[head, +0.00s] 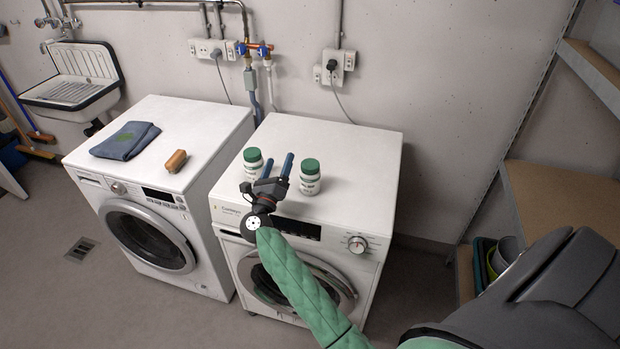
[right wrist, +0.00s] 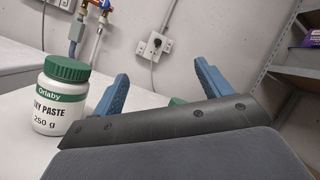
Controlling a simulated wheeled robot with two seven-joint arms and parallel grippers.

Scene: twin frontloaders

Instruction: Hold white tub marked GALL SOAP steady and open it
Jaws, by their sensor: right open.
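Two white tubs with green lids stand upright on the right-hand washing machine. The left tub (head: 253,161) shows in the right wrist view as a paste tub (right wrist: 60,100), its label reading "Orlaby", "NY PASTE" and "250 g". The right tub (head: 310,180) has a label too small to read, so I cannot confirm GALL SOAP on it. My right gripper (head: 277,165) is open and empty, its blue fingers between the two tubs in the head view. A bit of green (right wrist: 178,101) shows between the fingers in the right wrist view, mostly hidden. My left gripper is not in view.
The right washing machine's top (head: 350,155) is clear behind and right of the tubs. The left machine holds a folded blue cloth (head: 125,140) and a brown brush (head: 176,161). Pipes (head: 255,75) and sockets run along the wall; shelves (head: 560,200) stand at right.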

